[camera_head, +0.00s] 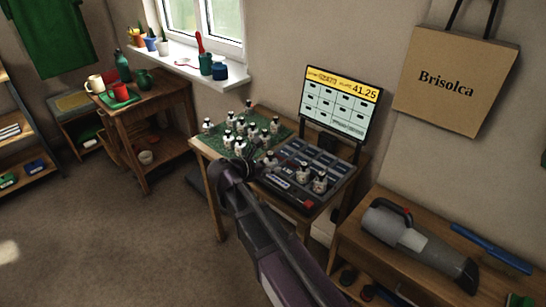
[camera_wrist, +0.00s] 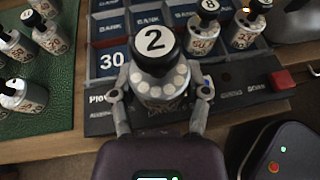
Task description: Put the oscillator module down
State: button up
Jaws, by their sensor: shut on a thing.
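In the wrist view, an oscillator module (camera_wrist: 157,85), a pale bottle-like body with round dots and a black knob numbered 2, stands upright between the two fingers of my gripper (camera_wrist: 160,105). The fingers are shut on its sides. It appears over the front-left part of the dark console (camera_wrist: 240,112), whose slots carry BANK labels and one shows 30. The module's base is hidden, so I cannot tell whether it touches the console. In the head view my gripper (camera_head: 247,160) is at the left side of the console (camera_head: 335,172); the held module is hard to separate there.
Several similar modules (camera_head: 240,126) stand on a green mat (camera_head: 283,132) left of the console. Other modules (camera_head: 320,183) sit on the console's right part. A screen (camera_head: 341,102) reading 41.25 stands behind. A red button (camera_wrist: 281,80) is at the console's front right.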

send_over(282, 157)
jog(key=s+a, duration=0.3)
jog(key=shift+f+b, duration=0.35)
jog(key=shift+f, duration=0.15)
jog(key=shift+w, duration=0.3)
jog(key=shift+w+f+b, duration=0.35)
jog(key=shift+f+b, duration=1.5)
jog(key=shift+f, duration=0.25)
jog(key=shift+s+d+b, duration=0.1)
jog(key=shift+s+b, duration=0.15)
jog(key=shift+b, duration=0.3)
jog(key=shift+r, duration=0.1)
jog(key=o, duration=1.2)
jog(key=shift+w, duration=0.2)
